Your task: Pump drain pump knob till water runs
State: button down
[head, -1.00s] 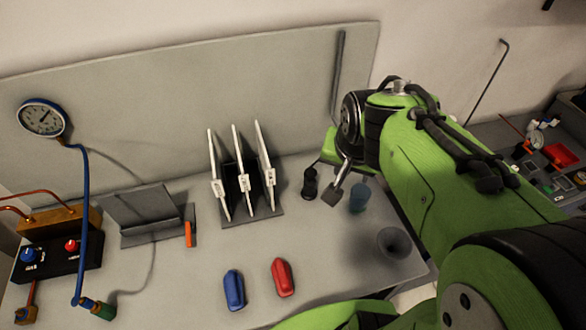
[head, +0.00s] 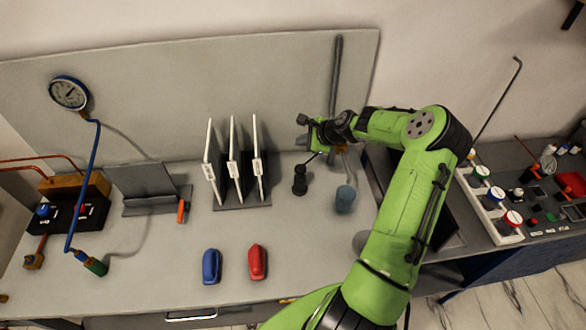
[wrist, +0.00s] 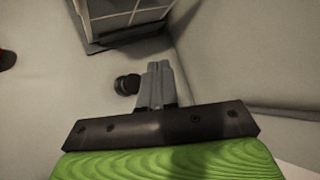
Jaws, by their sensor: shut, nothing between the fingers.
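A black upright pump with a round knob (head: 300,180) stands on the bench, right of the card rack. It also shows in the wrist view as a dark round knob (wrist: 127,84), just left of my fingertips. My gripper (head: 312,158) is above and slightly behind the pump in the head view. In the wrist view its fingers (wrist: 156,68) are shut together with nothing between them. Whether they touch the knob I cannot tell; a gap seems to show. A blue-grey cup (head: 345,200) stands right of the pump. No running water is visible.
A rack (head: 240,200) with upright white-edged plates stands left of the pump. Blue (head: 211,266) and red (head: 257,262) cases lie in front. A gauge (head: 69,93) with a blue hose is at left.

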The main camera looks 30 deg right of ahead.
jog(key=b, duration=0.6)
send_over(300, 168)
jog(key=f, duration=0.5)
jog(key=s+f, duration=0.1)
jog(key=f, duration=0.2)
jog(key=shift+d, duration=0.15)
jog(key=shift+f+b, duration=0.3)
jog(key=shift+f, duration=0.15)
dwell(0.8)
jog(key=shift+f, duration=0.4)
jog(key=shift+f+b, duration=0.95)
jog(key=shift+f, duration=0.35)
dwell(1.0)
dwell(0.3)
jog(key=shift+r+p, duration=1.5)
jog(key=shift+r, duration=0.2)
jog(key=shift+r, duration=0.15)
